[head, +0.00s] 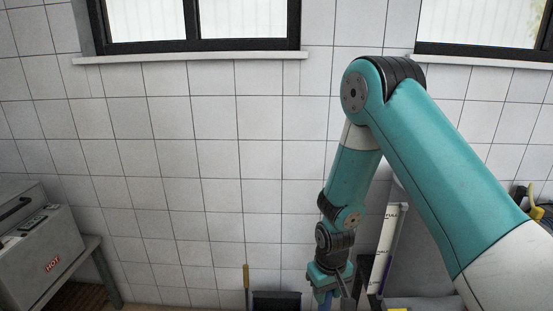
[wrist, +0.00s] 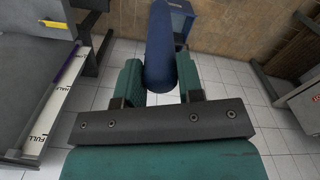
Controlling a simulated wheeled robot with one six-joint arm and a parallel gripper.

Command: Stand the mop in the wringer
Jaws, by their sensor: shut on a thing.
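My gripper (wrist: 160,70) is shut on a thick blue cylinder in the wrist view, which I take for the handle of the mop (wrist: 160,45). The cylinder stands between the two green fingers and runs away from the camera. Its far end and the mop head are hidden. In the head view my gripper (head: 332,283) is low, right of centre, with a bit of blue (head: 325,298) under it, cut by the frame edge. A blue box-like thing (wrist: 182,18) lies beyond the cylinder in the wrist view. It may be the wringer, partly covered.
A grey cabinet marked HOT (head: 48,262) stands at the left. A black thing (head: 277,300) with a wooden stick (head: 246,275) is by the wall. A white panel marked FULL (wrist: 42,125) is beside a dark unit (wrist: 30,75). Tiled floor (wrist: 255,90) shows free at right.

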